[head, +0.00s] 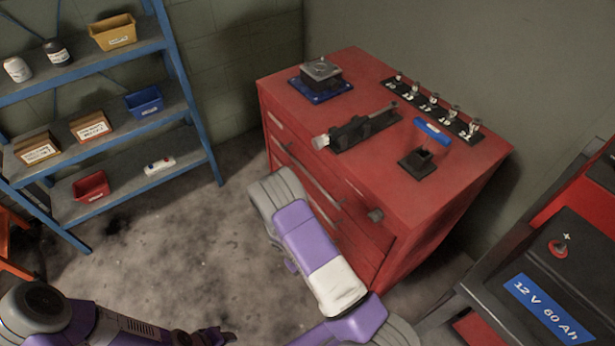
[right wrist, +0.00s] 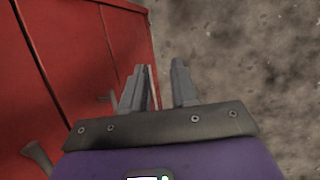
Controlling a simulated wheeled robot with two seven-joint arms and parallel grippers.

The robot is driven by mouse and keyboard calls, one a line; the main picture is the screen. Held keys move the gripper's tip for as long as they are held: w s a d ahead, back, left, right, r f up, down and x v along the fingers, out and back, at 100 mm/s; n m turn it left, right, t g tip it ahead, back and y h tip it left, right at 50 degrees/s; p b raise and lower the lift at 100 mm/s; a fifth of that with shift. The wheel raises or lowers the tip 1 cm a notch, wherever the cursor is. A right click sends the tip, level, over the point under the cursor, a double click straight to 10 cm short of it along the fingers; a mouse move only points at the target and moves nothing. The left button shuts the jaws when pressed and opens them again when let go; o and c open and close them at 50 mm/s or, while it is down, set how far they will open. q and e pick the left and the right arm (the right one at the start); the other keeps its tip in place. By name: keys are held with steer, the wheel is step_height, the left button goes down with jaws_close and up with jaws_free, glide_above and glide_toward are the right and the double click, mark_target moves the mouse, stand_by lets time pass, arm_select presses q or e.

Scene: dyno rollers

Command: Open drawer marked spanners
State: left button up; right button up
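A red cabinet (head: 430,205) with drawers in its front stands right of centre in the head view. Long handles (head: 310,174) run across the drawer fronts. I cannot read any drawer marking, and my right arm covers part of the front. The cabinet front (right wrist: 75,60) also fills the left of the right wrist view, with a handle end (right wrist: 36,156) low down. My right gripper (right wrist: 158,70) is open beside this front; a thin pale strip shows by its left finger. It is hidden in the head view. My left gripper (head: 208,337) is at the bottom edge, away from the cabinet.
A vice (head: 350,131), a blue-handled tool (head: 432,131) and a row of small fittings (head: 430,103) sit on the cabinet top. A blue shelf rack (head: 190,118) with bins stands left. A battery (head: 545,290) is at lower right. The floor between rack and cabinet is clear.

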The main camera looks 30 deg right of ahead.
steer(key=w+d+r+h, duration=0.3)
steer(key=w+d+h, duration=0.1)
steer(key=w, duration=0.3)
steer(key=t+h+b, duration=0.3)
steer(key=t+h, duration=0.2)
steer(key=h, duration=0.4)
glide_toward(307, 173)
steer(key=d, duration=0.6)
steer(key=d+f, duration=0.1)
steer(key=d, duration=0.1)
steer(key=w+d+f+b, duration=0.1)
steer(key=d, duration=0.1)
jaws_close()
